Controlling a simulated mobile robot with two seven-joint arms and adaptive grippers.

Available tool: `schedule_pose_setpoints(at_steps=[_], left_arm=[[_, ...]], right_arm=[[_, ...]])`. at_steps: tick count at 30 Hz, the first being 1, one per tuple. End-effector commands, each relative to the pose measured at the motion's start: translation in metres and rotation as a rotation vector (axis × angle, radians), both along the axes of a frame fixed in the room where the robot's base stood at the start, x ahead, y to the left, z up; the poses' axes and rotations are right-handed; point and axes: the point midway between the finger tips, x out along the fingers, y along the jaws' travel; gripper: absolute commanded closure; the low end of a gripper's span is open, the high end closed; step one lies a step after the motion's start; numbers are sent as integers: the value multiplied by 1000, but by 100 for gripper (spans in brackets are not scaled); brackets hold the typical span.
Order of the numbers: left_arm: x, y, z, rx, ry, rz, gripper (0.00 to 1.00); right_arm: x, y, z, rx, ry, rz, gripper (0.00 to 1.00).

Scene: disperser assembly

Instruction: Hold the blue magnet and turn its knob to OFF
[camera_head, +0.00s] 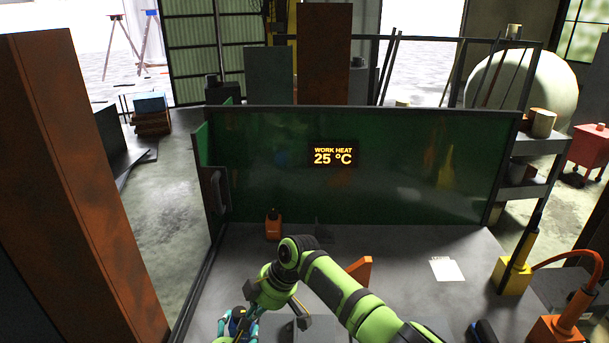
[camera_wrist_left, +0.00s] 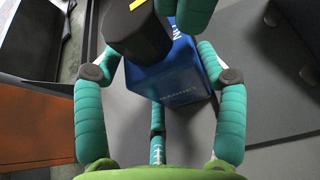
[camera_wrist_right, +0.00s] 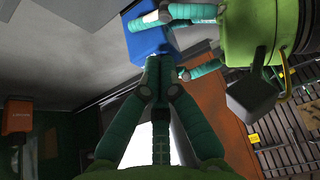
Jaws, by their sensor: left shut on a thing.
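The blue magnet (camera_wrist_left: 170,75), a box with a black round knob (camera_wrist_left: 137,32), is in the left wrist view. A yellow mark shows on the knob; its setting cannot be read. My left gripper (camera_wrist_left: 158,62) is shut on the magnet, with teal fingers along its sides. In the right wrist view, the magnet (camera_wrist_right: 150,38) lies just beyond my right gripper's fingertips (camera_wrist_right: 160,62). These are drawn close together; the knob is not clear there, and contact cannot be told. In the head view, the magnet (camera_head: 237,322) is small and partly hidden at the bottom, beside my right gripper (camera_head: 245,320).
A grey worktop (camera_head: 400,265) has a green screen (camera_head: 400,165) behind it. An orange bottle (camera_head: 273,225) stands near the screen. A white sheet (camera_head: 446,269) and a yellow block (camera_head: 512,275) are at right. The worktop's middle right is largely clear.

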Motion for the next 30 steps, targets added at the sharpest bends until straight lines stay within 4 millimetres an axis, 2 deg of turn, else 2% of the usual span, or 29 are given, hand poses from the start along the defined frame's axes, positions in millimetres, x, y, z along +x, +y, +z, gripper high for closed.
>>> schedule_pose_setpoints(at_steps=[1, 10, 24, 30], left_arm=[[-1, -5, 1, 2, -3, -13, 84], [-1, -5, 1, 3, -3, -14, 84], [-1, -4, 1, 1, -2, -11, 84], [-1, -4, 0, 0, -2, -10, 84]], right_arm=[[0, 5, 4, 16, -10, 3, 100], [-2, -1, 8, 17, -9, 5, 100], [-2, -4, 58, 9, -7, 2, 100], [-2, -5, 62, 7, -4, 1, 100]])
